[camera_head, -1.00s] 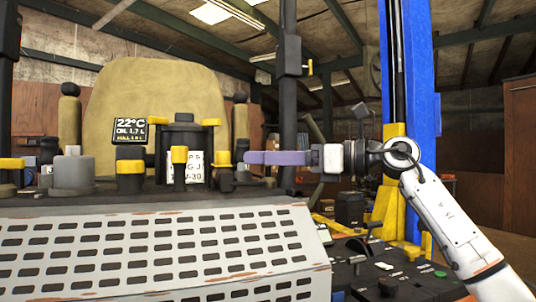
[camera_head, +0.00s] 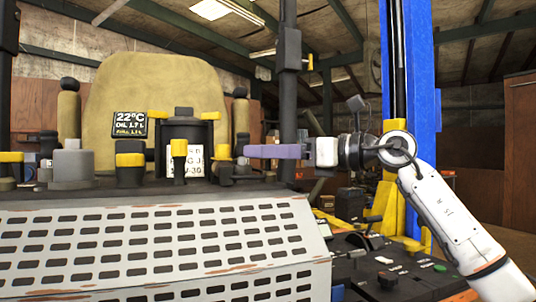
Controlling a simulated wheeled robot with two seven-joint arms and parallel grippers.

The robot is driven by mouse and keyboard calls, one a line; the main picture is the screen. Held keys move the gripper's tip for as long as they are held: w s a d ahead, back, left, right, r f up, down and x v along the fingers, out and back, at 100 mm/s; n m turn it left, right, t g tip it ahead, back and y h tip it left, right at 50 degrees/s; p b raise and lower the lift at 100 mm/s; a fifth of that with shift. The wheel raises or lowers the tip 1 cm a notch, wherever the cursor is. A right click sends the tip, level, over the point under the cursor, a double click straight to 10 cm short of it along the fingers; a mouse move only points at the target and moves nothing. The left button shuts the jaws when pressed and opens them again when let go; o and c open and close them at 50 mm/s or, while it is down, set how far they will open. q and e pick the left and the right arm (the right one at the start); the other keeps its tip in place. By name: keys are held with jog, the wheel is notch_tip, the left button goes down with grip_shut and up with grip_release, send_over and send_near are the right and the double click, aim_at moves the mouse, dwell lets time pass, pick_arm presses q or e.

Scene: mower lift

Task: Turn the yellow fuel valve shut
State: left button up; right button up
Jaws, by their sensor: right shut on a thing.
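The yellow fuel valve (camera_head: 224,152) appears to be the small yellow piece on a dark stem at the right end of the row of fittings behind the mower's hood. My right gripper (camera_head: 247,151) reaches in from the right, with its purple fingers level and their tips at the valve's right side. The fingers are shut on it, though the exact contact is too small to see. I cannot tell the valve's angle clearly. My left gripper is not in view.
Other yellow-topped fittings (camera_head: 130,160) and a black canister (camera_head: 188,131) with a white label stand left of the valve. The slotted grey hood (camera_head: 165,238) lies in front. A dark upright post (camera_head: 289,90) stands behind my fingers. A blue lift column (camera_head: 424,120) stands at the right.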

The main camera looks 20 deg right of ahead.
jog(key=m+t+h+b, duration=0.2)
jog(key=shift+s+f+h, duration=0.1)
jog(key=shift+f+h, duration=0.1)
jog(key=shift+h, duration=0.2)
jog(key=shift+a+f+m+t+h+b, duration=0.15)
jog(key=shift+m+t+h+b, duration=0.6)
jog(key=shift+h+b, duration=0.4)
jog(key=m+t+h+b, duration=0.1)
jog(key=m+h+b, duration=0.1)
jog(key=h+b, duration=0.1)
jog(key=shift+m, duration=0.25)
jog(key=shift+r+m+t+h+b, duration=0.2)
jog(key=shift+m+t+h+b, duration=0.15)
jog(key=shift+m+h+b, duration=1.05)
pick_arm(q)
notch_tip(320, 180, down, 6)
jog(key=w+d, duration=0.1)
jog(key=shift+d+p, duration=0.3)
jog(key=shift+p, duration=0.05)
pick_arm(e)
jog(key=shift+h, duration=0.75)
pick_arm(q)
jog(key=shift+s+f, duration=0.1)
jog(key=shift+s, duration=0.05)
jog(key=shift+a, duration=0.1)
